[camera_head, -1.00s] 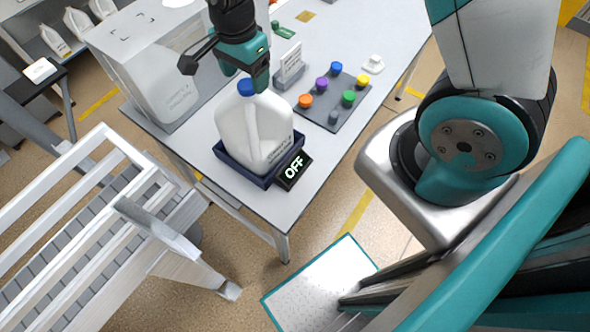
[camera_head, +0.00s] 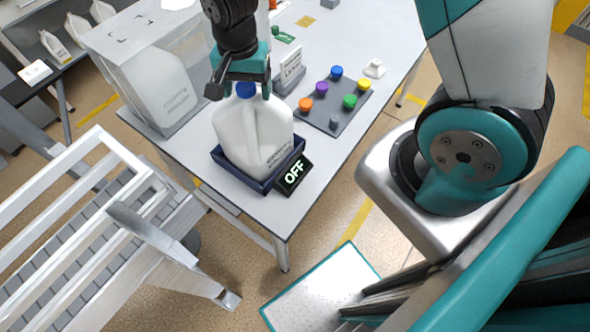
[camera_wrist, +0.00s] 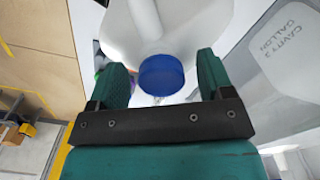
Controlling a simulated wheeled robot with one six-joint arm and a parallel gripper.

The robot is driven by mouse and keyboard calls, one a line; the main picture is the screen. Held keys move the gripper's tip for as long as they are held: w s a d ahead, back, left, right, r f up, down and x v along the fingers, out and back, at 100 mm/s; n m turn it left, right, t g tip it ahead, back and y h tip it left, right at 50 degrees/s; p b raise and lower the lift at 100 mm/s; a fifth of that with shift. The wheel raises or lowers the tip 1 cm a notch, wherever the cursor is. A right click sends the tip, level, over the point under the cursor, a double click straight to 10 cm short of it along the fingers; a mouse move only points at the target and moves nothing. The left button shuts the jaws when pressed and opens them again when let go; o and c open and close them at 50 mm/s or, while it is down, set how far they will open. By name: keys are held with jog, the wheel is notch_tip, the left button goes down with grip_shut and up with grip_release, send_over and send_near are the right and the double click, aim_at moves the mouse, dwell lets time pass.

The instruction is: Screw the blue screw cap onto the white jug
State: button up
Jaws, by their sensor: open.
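The white jug (camera_head: 254,137) stands upright in a dark blue tray (camera_head: 262,186) near the table's edge. The blue screw cap (camera_head: 246,90) sits on the jug's neck; how tightly it is seated I cannot tell. My gripper (camera_head: 244,92) is open above the jug, with a finger on either side of the cap. In the wrist view the cap (camera_wrist: 161,75) shows between my gripper's (camera_wrist: 162,68) two teal fingers, with visible gaps on both sides. The jug's white body (camera_wrist: 180,28) shows beyond the cap.
A display reading OFF (camera_head: 293,174) is beside the tray. A grey board (camera_head: 322,117) holds several coloured caps, another blue one (camera_head: 336,72) among them. A clear box (camera_head: 150,75) with a jug inside stands to the left. The tabletop (camera_head: 340,30) has free room behind the board.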

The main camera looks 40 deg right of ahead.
jog(key=n, duration=0.6)
jog(key=shift+n, duration=0.9)
jog(key=n+p, duration=0.1)
jog(key=n, duration=0.3)
jog(key=shift+n, duration=0.4)
jog(key=n, duration=0.3)
jog(key=shift+c, duration=0.3)
grip_shut()
